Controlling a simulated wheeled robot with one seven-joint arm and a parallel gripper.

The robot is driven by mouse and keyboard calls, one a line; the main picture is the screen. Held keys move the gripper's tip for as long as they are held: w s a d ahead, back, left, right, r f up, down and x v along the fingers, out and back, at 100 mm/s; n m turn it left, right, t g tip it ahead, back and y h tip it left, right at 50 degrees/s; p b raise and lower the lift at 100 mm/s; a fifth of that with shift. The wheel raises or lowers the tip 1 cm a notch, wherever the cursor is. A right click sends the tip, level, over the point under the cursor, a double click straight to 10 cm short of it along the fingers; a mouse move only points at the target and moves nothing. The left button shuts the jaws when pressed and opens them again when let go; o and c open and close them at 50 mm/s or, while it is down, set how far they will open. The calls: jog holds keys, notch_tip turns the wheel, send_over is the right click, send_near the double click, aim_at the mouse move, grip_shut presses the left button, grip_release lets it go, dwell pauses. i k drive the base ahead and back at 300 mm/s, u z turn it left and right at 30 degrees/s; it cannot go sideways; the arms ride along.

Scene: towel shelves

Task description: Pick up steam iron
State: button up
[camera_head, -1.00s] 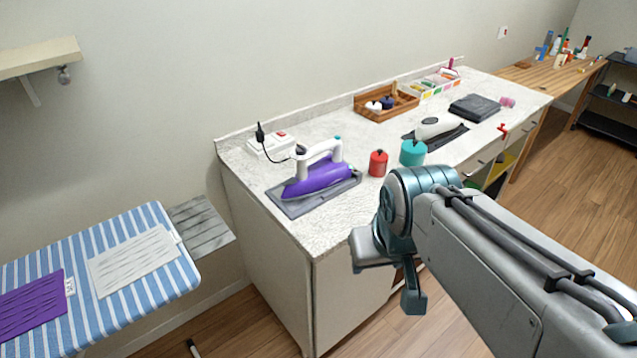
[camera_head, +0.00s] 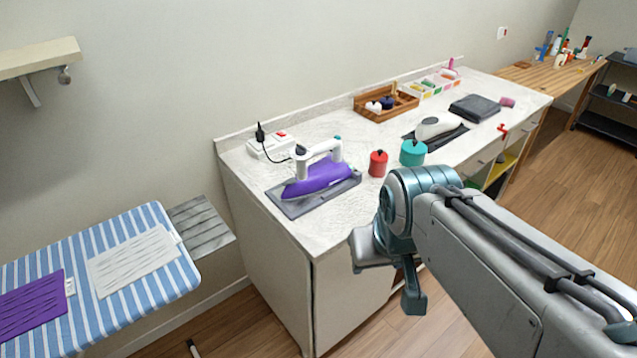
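The steam iron (camera_head: 318,178) is purple with a white handle. It rests on a dark grey mat (camera_head: 290,207) near the left end of the white speckled counter. A black cord runs from its back to a white power block (camera_head: 268,146). My gripper (camera_head: 388,280) is in front of the counter's front edge, to the right of and nearer than the iron, and apart from it. Its two fingers are spread with a gap between them, and nothing shows in it. My arm hides part of the counter front.
A red canister (camera_head: 378,164) and a teal canister (camera_head: 413,153) stand right of the iron. A wooden tray (camera_head: 386,116) is behind. A white device on a black mat (camera_head: 456,139) lies farther right. A striped ironing board (camera_head: 150,290) stands at left. The counter's front left corner is clear.

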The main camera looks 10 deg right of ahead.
aim_at(329, 173)
jog(key=u, duration=1.15)
jog(key=k, duration=0.4)
jog(key=z, duration=0.95)
jog(key=i, duration=1.25)
jog(key=u, duration=0.05)
